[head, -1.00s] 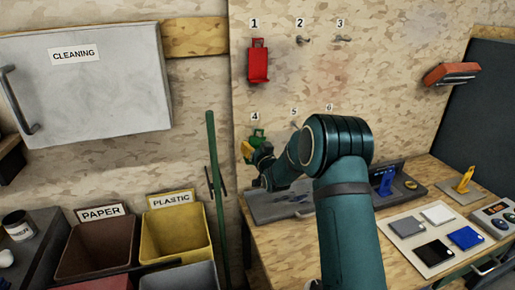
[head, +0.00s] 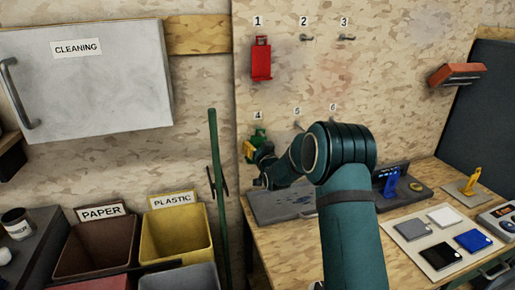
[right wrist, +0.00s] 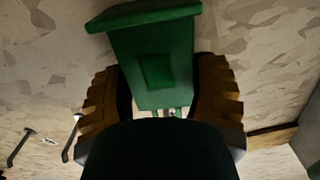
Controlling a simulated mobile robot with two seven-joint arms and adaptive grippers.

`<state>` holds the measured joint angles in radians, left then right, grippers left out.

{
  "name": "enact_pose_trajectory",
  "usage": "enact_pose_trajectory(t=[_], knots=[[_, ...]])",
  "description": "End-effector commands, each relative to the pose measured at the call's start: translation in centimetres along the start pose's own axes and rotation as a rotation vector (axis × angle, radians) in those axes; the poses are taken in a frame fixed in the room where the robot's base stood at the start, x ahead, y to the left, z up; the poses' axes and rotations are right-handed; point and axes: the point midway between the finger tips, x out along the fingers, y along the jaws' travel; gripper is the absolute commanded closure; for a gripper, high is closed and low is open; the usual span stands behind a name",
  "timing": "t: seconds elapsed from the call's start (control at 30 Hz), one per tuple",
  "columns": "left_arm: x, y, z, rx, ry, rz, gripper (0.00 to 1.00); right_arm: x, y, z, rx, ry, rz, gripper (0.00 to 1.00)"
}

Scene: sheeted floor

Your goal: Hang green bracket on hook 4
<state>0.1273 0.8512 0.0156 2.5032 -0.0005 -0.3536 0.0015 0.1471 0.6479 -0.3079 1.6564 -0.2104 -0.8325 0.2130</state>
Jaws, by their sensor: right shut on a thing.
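The green bracket (head: 258,135) is at the wall board just below the label 4 (head: 257,115). My right gripper (head: 251,151), with yellow fingers, is shut on it. In the right wrist view the green bracket (right wrist: 155,65) sits between the two fingers of my right gripper (right wrist: 162,100), close to the board. Hook 4 is not visible; the bracket and gripper cover that spot, so I cannot tell whether the bracket is on it. My left gripper is not in view.
A red bracket (head: 261,60) hangs under label 1. Hook 2 (head: 305,38), hook 3 (head: 346,38) and hook 5 (head: 298,125) are bare. Below is a workbench with a grey tray (head: 280,207) and a blue bracket (head: 391,182). A green pole (head: 216,170) stands left of the bench.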

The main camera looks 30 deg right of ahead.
Motion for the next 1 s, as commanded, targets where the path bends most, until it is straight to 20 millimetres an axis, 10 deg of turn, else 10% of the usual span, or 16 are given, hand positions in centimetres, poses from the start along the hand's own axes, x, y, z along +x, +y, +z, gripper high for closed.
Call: enact_pose_trajectory(t=[0.33,0.37,0.43,1.0], knots=[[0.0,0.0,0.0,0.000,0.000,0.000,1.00,0.0,0.0,-0.1,0.000,0.003,-0.001,0.81],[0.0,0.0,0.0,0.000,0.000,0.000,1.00,0.0,0.0,-0.1,0.000,0.003,-0.001,0.25],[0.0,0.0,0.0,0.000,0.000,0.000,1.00,0.0,0.0,-0.1,0.000,0.002,-0.001,0.03],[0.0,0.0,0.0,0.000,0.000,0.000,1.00,-1.1,0.0,0.0,0.001,-0.001,0.000,0.03]])
